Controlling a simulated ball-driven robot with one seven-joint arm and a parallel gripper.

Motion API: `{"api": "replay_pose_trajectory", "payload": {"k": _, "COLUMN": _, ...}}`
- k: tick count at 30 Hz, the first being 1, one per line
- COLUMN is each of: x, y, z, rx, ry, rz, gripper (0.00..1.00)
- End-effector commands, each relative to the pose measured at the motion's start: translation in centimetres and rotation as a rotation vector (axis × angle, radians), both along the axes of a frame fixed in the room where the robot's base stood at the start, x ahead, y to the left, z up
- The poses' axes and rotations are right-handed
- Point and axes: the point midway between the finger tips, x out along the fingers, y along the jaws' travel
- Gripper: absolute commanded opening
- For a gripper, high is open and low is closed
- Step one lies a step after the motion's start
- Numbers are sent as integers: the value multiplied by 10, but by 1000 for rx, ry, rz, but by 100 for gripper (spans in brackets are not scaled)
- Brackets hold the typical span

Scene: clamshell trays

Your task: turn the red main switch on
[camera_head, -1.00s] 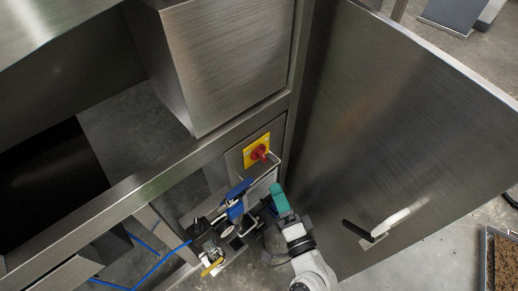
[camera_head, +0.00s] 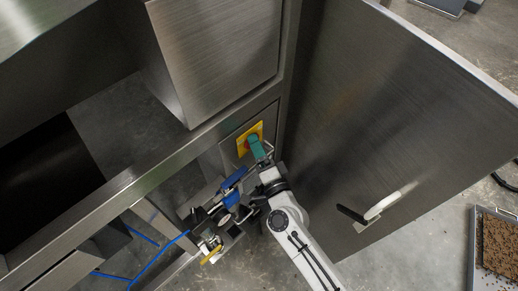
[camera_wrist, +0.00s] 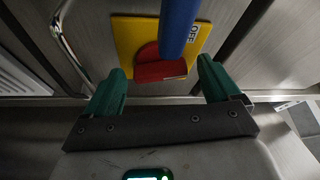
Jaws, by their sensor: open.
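The red main switch (camera_wrist: 160,66) sits on a yellow plate (camera_wrist: 126,30) in the wrist view, with an "OFF" label readable on the plate. In the head view the red switch (camera_head: 243,147) is mostly covered by my gripper's green finger, and part of its yellow plate (camera_head: 256,127) shows. My gripper (camera_head: 257,150) is right at the switch. In the wrist view my gripper (camera_wrist: 162,76) is open, one green fingertip on each side of the red knob. I see no clear contact. A blue bar (camera_wrist: 179,28) hides part of the knob and plate.
A bent metal rail (camera_wrist: 66,42) runs left of the plate. Below the switch are a blue handle (camera_head: 234,180) and fittings with a blue hose (camera_head: 160,262). A large open steel door (camera_head: 390,110) with a handle (camera_head: 383,205) stands to the right. A tray of brown pieces (camera_head: 474,250) is at far right.

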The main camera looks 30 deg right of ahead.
Motion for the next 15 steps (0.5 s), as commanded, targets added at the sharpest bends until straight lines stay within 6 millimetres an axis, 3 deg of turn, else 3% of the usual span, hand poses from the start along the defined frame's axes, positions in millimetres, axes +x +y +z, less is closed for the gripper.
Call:
{"api": "replay_pose_trajectory", "payload": {"k": 6, "x": 0, "y": 0, "z": 0, "rx": 0, "ry": 0, "rz": 0, "gripper": 87}}
{"api": "replay_pose_trajectory", "payload": {"k": 15, "x": 0, "y": 0, "z": 0, "rx": 0, "ry": 0, "rz": 0, "gripper": 59}}
